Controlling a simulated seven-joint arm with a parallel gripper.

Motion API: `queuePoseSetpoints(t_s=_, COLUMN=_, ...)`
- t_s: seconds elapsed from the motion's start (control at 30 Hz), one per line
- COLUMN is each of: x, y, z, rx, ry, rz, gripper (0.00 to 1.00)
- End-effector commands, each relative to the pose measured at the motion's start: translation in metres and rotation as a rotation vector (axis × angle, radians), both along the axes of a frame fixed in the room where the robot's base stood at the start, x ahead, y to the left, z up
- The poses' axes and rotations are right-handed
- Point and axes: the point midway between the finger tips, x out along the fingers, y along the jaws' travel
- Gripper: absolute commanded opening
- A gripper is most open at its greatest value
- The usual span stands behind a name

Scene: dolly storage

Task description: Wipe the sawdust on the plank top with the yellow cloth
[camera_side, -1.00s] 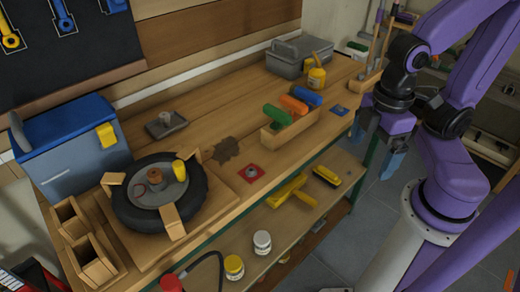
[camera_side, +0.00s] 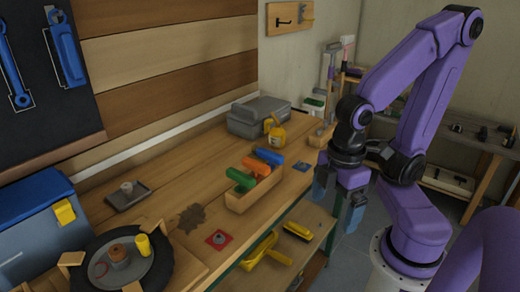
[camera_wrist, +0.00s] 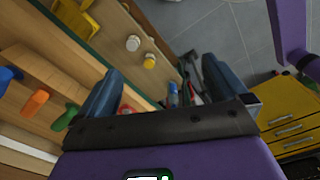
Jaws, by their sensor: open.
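A brown patch of sawdust (camera_side: 190,218) lies on the plank bench top (camera_side: 150,222) in the side view, left of the wooden tray of colored-handled tools. A yellow piece (camera_side: 64,212) shows on the front of the blue box at the left; I cannot tell whether it is the cloth or a latch. My gripper (camera_side: 338,200) is open and empty, pointing down off the bench's front edge, to the right of the tray and far from the sawdust. In the wrist view my open fingers (camera_wrist: 163,88) have nothing between them.
The wooden tray (camera_side: 240,203), a red square (camera_side: 219,239) and a grey dish (camera_side: 127,195) stand near the sawdust. A wheel (camera_side: 95,245) is at front left. A grey case (camera_side: 258,118) and yellow bottle (camera_side: 277,134) stand at the back. A yellow dustpan (camera_side: 262,254) lies on the lower shelf.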

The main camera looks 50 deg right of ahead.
Motion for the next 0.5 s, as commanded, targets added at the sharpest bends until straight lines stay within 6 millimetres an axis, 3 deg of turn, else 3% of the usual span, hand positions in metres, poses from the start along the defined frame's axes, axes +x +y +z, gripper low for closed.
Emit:
queuePoseSetpoints(t_s=0.17, x=0.032, y=0.01, z=0.011, rx=-0.003, ry=-0.002, rz=0.027, gripper=1.0)
queuePoseSetpoints(t_s=0.33, x=0.09, y=0.016, z=0.029, rx=-0.011, ry=-0.005, rz=0.089, gripper=1.0)
queuePoseSetpoints(t_s=0.5, x=0.152, y=0.005, z=0.044, rx=-0.018, ry=-0.005, rz=0.158, gripper=1.0)
